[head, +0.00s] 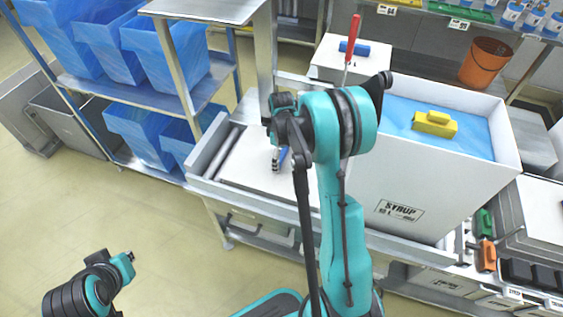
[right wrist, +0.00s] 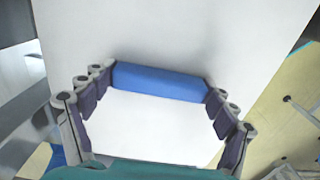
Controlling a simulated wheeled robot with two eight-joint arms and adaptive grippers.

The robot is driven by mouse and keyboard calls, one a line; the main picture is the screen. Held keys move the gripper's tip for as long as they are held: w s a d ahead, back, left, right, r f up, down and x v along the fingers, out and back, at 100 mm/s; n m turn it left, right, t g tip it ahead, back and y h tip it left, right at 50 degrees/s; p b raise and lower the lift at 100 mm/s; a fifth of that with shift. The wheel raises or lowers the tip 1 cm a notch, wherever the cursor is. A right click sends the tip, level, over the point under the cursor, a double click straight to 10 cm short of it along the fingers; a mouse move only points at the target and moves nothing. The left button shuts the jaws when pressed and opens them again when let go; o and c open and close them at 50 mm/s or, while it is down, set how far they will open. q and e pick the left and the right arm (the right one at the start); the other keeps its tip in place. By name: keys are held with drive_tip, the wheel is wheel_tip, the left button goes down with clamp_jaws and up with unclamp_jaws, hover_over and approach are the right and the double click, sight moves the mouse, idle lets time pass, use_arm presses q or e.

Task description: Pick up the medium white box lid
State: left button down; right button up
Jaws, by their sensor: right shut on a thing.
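The white box lid (head: 248,170) is a flat white panel at the centre of the head view, over the grey roller bench. Its blue handle (head: 282,156) shows partly beneath my right gripper (head: 278,148). In the right wrist view the blue handle (right wrist: 160,82) crosses the white lid (right wrist: 160,32), with the fingers of my right gripper (right wrist: 160,88) at its two ends. The right gripper is shut on the handle. I cannot tell whether the lid is clear of the bench. My left arm shows at the lower left of the head view; its fingers are not visible.
Blue-lined bins (head: 168,50) fill the left shelf.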

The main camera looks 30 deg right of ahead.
drive_tip(key=r+p, duration=0.1)
drive_tip(key=r, duration=0.2)
drive_tip(key=r+p, duration=0.1)
drive_tip(key=r, duration=0.2)
drive_tip(key=a+r+p, duration=0.1)
drive_tip(key=r+p, duration=0.1)
drive_tip(key=r, duration=0.2)
drive_tip(key=shift+s, duration=0.35)
drive_tip(key=s+a+r+p, duration=0.2)
drive_tip(key=s+a, duration=0.7)
drive_tip(key=a, duration=0.2)
drive_tip(key=s+a+r+p, duration=0.2)
drive_tip(key=s+a, duration=0.7)
drive_tip(key=a, duration=0.1)
drive_tip(key=shift+s+a+p, duration=0.3)
drive_tip(key=shift+s+a, duration=0.1)
wheel_tip(320, 180, up, 14)
drive_tip(key=p, duration=1.2)
wheel_tip(320, 180, up, 14)
drive_tip(key=p, duration=1.1)
drive_tip(key=shift+p, duration=0.4)
